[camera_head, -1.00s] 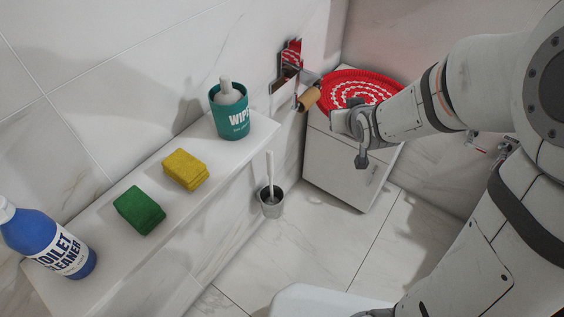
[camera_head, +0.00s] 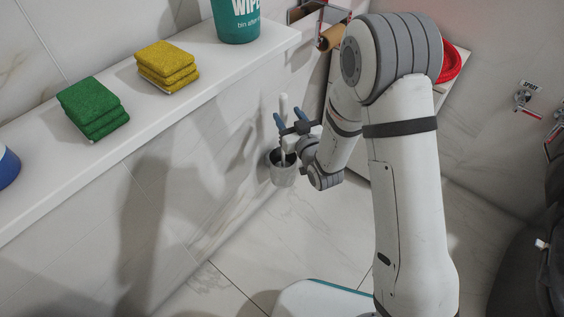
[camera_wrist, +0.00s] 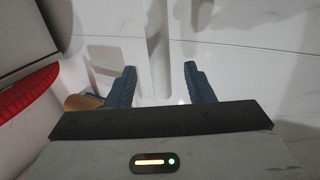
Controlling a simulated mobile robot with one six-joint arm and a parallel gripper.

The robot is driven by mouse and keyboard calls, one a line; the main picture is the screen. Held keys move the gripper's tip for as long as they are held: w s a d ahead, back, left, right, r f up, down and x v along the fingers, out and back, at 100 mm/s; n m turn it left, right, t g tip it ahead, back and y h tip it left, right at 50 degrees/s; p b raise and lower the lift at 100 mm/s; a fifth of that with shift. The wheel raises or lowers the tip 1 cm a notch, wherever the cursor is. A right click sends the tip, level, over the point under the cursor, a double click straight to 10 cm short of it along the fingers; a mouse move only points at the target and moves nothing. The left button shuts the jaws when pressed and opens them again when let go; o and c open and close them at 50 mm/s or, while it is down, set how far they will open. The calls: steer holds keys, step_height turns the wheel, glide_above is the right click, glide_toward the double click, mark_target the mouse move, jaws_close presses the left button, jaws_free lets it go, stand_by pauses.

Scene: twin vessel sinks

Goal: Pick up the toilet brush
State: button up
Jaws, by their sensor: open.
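The toilet brush (camera_head: 284,104) has a white handle and stands nearly upright in a grey holder (camera_head: 283,178) on the floor by the wall. My gripper (camera_head: 290,116) is open at the handle's upper part, with one blue finger on each side of it in the head view. In the wrist view my gripper (camera_wrist: 160,70) also shows open, with a gap between its fingers. A pale shape there is hard to tell from the white wall. The brush head is hidden in the holder.
A wall ledge (camera_head: 150,120) above the brush holds a green sponge stack (camera_head: 92,108), a yellow sponge stack (camera_head: 167,66) and a teal wipes tub (camera_head: 236,18). A paper roll (camera_head: 331,37) hangs beyond. A red mat (camera_head: 451,64) lies right. Tiled floor (camera_head: 225,290) is open.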

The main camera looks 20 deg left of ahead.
mark_target(281, 104)
steer(key=b+x, duration=0.2)
steer(key=x, duration=0.4)
steer(key=shift+w, duration=0.1)
steer(key=shift+c, duration=0.3)
jaws_close()
